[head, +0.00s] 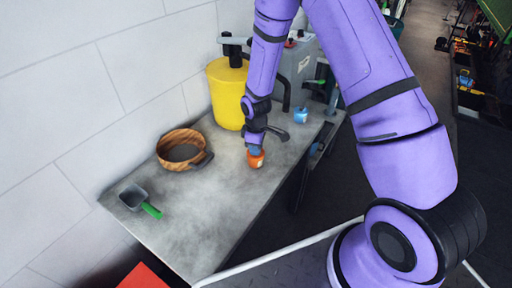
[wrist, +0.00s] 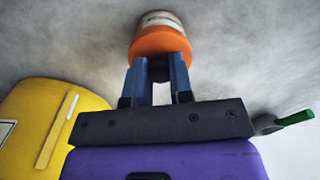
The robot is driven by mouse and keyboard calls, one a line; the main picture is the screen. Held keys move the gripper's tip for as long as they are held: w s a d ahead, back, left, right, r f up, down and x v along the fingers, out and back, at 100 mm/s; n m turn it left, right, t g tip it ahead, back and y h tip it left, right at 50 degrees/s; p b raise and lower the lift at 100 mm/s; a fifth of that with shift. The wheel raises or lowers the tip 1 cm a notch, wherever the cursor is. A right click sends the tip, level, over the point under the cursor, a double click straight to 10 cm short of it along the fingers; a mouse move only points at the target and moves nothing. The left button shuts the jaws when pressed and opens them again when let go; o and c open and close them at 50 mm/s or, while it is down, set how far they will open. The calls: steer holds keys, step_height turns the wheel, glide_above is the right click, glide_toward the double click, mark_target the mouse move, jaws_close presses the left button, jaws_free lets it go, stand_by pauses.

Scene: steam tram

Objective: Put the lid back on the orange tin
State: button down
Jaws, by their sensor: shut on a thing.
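The orange tin (head: 257,161) stands on the grey bench top near its right edge. In the wrist view, its pale, labelled side (wrist: 162,18) shows beyond an orange lid (wrist: 160,42). My gripper (head: 254,149) is directly above the tin and points down. Its two blue fingers (wrist: 157,68) are shut on a dark knob on the lid. The lid lies against or very close to the tin's top, in line with it. I cannot tell whether it is fully seated. My fingers hide part of the lid.
A yellow bucket (head: 227,95) stands behind my gripper. A wooden bowl (head: 163,150) and a scoop with a green handle (head: 152,211) are to the left. A blue tin (head: 301,115) is to the right. The bench's front left (head: 195,225) is clear.

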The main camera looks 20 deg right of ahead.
stand_by(0.3)
steer(key=shift+c, duration=2.3)
jaws_free()
steer(key=shift+r, duration=3.5)
jaws_close()
